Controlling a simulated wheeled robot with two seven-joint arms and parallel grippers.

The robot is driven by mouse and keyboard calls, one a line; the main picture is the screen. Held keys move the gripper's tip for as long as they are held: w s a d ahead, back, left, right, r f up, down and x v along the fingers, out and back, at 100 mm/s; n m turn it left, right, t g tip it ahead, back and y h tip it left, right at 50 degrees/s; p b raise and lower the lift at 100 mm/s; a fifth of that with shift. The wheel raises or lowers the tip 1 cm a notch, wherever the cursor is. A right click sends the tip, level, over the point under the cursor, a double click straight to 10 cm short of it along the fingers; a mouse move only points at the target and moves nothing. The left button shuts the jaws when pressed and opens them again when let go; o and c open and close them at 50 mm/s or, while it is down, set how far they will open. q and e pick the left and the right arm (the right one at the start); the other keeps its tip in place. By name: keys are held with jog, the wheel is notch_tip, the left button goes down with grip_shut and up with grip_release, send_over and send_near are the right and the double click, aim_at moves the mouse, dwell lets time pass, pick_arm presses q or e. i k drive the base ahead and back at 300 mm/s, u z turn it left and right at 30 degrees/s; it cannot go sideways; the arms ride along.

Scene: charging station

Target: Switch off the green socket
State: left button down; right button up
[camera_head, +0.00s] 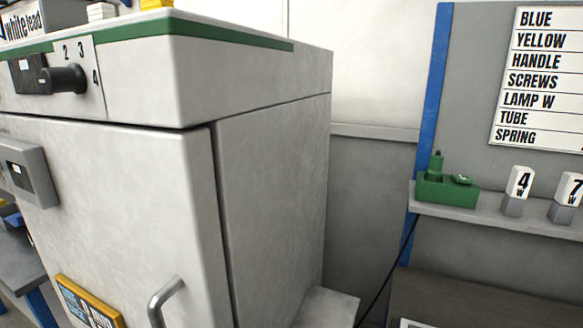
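The green socket (447,189) sits on a grey shelf (490,212) at the right of the head view. A green upright part with a dark top rises from its left side, and a small raised green part sits on top at the right. I cannot tell from here which way any switch on it is set. A black cable (391,270) hangs down just left of the shelf. Neither of my grippers shows in this view.
A large grey cabinet (272,190) with a black rotary knob (63,79) and a door handle (163,300) fills the left and centre. Number blocks "4" (517,191) and "7" (566,198) stand right of the socket. A word list (540,75) hangs above the shelf.

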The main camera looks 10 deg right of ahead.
aim_at(457, 177)
jog(key=z, duration=0.85)
jog(key=k, duration=1.3)
jog(key=u, duration=0.1)
jog(key=i, duration=0.85)
jog(key=u, duration=0.55)
